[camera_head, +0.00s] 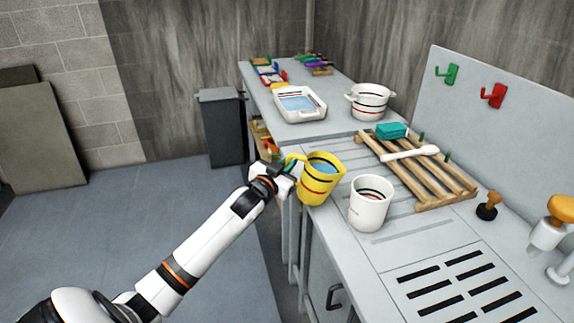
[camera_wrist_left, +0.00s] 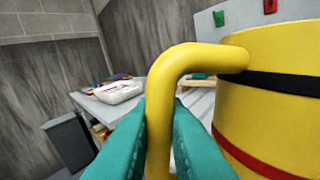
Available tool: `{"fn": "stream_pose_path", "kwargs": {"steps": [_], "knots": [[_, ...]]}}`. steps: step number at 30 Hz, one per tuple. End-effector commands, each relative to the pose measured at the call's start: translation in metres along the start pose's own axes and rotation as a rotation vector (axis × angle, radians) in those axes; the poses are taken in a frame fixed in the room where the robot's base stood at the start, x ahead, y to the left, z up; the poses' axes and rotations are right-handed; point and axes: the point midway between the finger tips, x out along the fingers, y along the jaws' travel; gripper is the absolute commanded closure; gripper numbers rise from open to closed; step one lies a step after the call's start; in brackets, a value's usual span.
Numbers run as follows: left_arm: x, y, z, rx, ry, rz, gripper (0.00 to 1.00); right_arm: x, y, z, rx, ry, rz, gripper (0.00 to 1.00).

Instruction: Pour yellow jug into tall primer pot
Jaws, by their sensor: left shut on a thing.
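The yellow jug (camera_head: 322,183), with a black and a red band, holds blue liquid and looks upright or nearly so at the left edge of the bench. My left gripper (camera_head: 285,172) is shut on its handle. In the left wrist view the teal fingers (camera_wrist_left: 162,140) lie either side of the yellow handle (camera_wrist_left: 165,75), with the jug's body (camera_wrist_left: 285,95) to the right. I cannot tell whether the jug touches the bench. My right gripper is not in view.
A wooden rack (camera_head: 440,190) bears a teal block (camera_head: 391,131) and a white tool. A white tub (camera_head: 299,104) and a banded white pot (camera_head: 370,101) stand farther back. A slotted grate (camera_head: 455,285) and a brown-knobbed stamp (camera_head: 487,206) are at the right.

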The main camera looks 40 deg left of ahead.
Motion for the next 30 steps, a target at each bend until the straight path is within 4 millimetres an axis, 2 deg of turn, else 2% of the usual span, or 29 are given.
{"fn": "stream_pose_path", "kwargs": {"steps": [30], "knots": [[0.001, -0.003, 0.015, 0.064, 0.007, 0.000, 1.00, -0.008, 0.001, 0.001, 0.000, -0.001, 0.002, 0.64]]}}
